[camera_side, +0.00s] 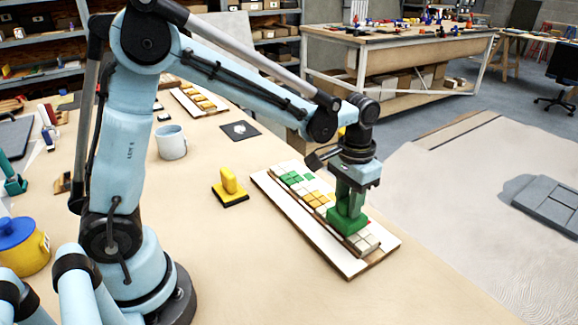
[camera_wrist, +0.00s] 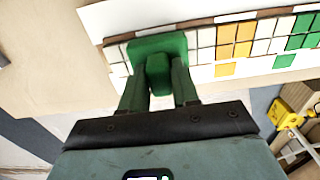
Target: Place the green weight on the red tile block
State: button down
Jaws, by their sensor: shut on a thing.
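My gripper (camera_side: 350,198) points down over the right, near end of a long white mosaic panel (camera_side: 345,266). It is shut on the green weight (camera_side: 347,222), with the fingers on both sides of its upright handle. The wrist view shows the green weight (camera_wrist: 158,46) between the fingers of my gripper (camera_wrist: 159,86), its flat base over the tiles near one end of the panel (camera_wrist: 110,22). I cannot tell whether the base touches the tiles. White, yellow and green tiles show on the panel.
The table between panel and arm base is mostly clear.

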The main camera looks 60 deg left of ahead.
jog(key=shift+f, duration=0.15)
jog(key=c, duration=0.8)
grip_release()
notch_tip(320, 180, up, 12)
jog(key=s+a+f+t, duration=0.1)
jog(key=s+t, duration=0.1)
jog(key=s, duration=0.2)
jog(key=s+a+f+t, duration=0.2)
jog(key=s, duration=0.1)
jog(key=s+a+f+t, duration=0.1)
jog(key=s+f+t, duration=0.1)
jog(key=s+t, duration=0.1)
jog(key=shift+s+a, duration=0.4)
jog(key=shift+s, duration=0.4)
